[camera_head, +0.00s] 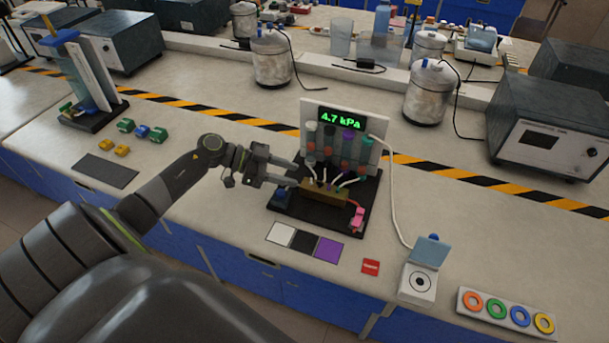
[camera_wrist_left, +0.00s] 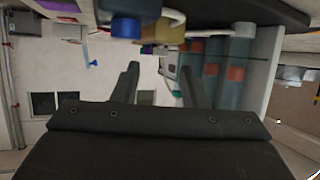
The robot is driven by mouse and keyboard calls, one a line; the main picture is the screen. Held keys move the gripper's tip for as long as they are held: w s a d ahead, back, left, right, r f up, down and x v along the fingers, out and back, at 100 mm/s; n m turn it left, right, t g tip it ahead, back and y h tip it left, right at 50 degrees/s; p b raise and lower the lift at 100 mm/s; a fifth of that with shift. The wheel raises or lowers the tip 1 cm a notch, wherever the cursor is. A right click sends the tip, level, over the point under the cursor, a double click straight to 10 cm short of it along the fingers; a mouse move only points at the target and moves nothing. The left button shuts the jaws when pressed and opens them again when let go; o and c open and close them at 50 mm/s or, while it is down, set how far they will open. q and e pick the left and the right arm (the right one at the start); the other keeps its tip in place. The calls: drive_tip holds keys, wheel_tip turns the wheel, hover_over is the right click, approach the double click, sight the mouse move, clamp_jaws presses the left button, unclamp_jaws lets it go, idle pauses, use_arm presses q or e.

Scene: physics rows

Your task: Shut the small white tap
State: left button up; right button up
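A brass block (camera_head: 325,194) with several thin pale tubes and small coloured parts on top sits on a black base in front of an upright panel. The small white tap is too small to tell apart from the tubes here. My left gripper (camera_head: 296,173) reaches in from the left, its fingers pointing right at the block's left end; they look apart and empty. In the left wrist view the two fingers (camera_wrist_left: 159,72) stand open with nothing between them. The brass block (camera_wrist_left: 170,32) and a blue part (camera_wrist_left: 126,28) show beyond, near the top edge. My right gripper is out of view.
The panel (camera_head: 372,155) carries a green "4.7 kPa" display (camera_head: 341,119) and capped vials. A pink part (camera_head: 357,217) is at the block's right end. White, black and purple cards (camera_head: 304,241) lie in front; a lidded white box (camera_head: 418,282) stands at right.

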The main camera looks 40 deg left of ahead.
sight(305, 184)
use_arm(q)
drive_tip(key=shift+x, duration=2.55)
clamp_jaws()
